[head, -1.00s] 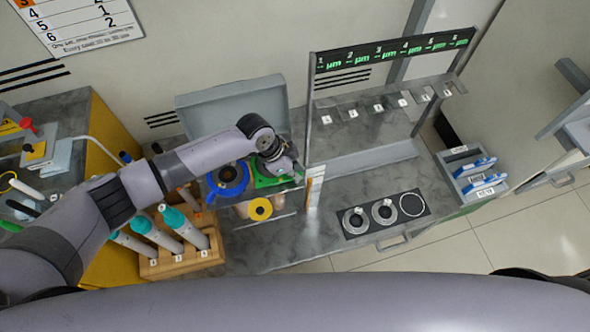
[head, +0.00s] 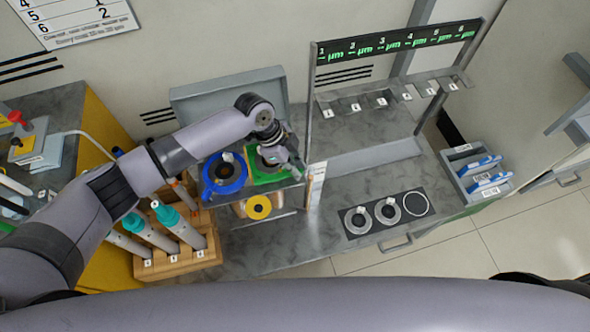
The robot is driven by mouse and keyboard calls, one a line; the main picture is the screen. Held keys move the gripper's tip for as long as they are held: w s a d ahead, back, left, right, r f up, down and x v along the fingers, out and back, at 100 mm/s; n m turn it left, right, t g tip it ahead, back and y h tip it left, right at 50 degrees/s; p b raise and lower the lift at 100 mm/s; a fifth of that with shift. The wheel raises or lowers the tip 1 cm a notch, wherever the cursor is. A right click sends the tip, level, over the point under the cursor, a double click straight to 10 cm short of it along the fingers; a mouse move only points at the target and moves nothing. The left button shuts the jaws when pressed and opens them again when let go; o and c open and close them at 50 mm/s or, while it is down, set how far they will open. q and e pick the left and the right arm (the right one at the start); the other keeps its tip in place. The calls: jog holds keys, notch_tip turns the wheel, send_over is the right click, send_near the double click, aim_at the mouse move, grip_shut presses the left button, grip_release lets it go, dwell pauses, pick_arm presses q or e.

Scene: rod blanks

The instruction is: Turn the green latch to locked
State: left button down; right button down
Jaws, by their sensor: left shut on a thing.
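The green latch (head: 267,176) shows as a green plate on the grey bench, partly covered by my left gripper (head: 274,163). My left gripper points down over it from above and is shut on a part at its middle. That part is mostly hidden by the gripper, so I cannot tell which way it is turned. A blue round fixture (head: 224,174) sits just left of the green one. My right gripper is not in view.
A yellow ring (head: 258,207) is below the fixtures. A wooden rack (head: 178,262) with several teal-topped tools stands at the left front. A grey gauge frame (head: 313,110) rises to the right. A dark mat (head: 358,229) with rings lies at the right front.

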pick_arm(q)
jog(key=m+g+b, duration=0.1)
jog(key=m+b, duration=0.1)
jog(key=m, duration=0.1)
jog(key=shift+w+d+f+b, duration=0.1)
jog(key=shift+f+b, duration=0.05)
jog(key=shift+b, duration=0.2)
jog(key=shift+m+g+y+b, duration=0.3)
jog(key=shift+m+b, duration=0.3)
jog(key=shift+m, duration=0.2)
jog(key=shift+r, duration=0.2)
jog(key=c, duration=1.7)
grip_release()
jog(key=v, duration=1.2)
jog(key=shift+d, duration=0.1)
